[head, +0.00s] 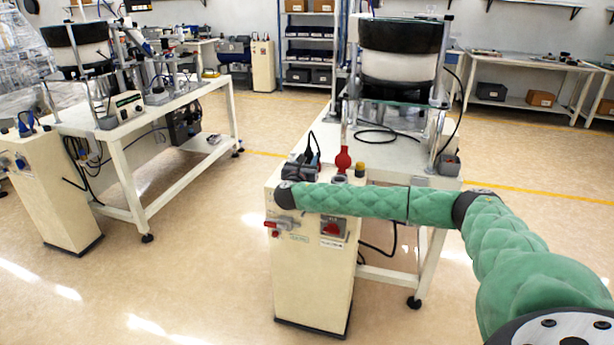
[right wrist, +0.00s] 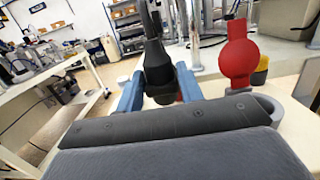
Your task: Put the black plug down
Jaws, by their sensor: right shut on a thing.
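My right gripper (head: 302,170) is above the top of the cream cabinet (head: 312,285), at the end of my green arm. In the right wrist view, its two blue fingers (right wrist: 160,92) are shut on the black plug (right wrist: 157,62), which stands roughly upright between them. The plug also shows in the head view (head: 312,152), with a black cable rising from it. The plug's lower end is hidden by the gripper, so I cannot tell whether it touches the cabinet top. My left gripper is not in view.
A red connector (head: 343,159) stands right of the gripper, with a yellow part (head: 360,170) beside it. Behind is a white table with a bowl feeder (head: 400,60). A second feeder table (head: 130,135) and cabinet (head: 50,195) stand left, with open floor between.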

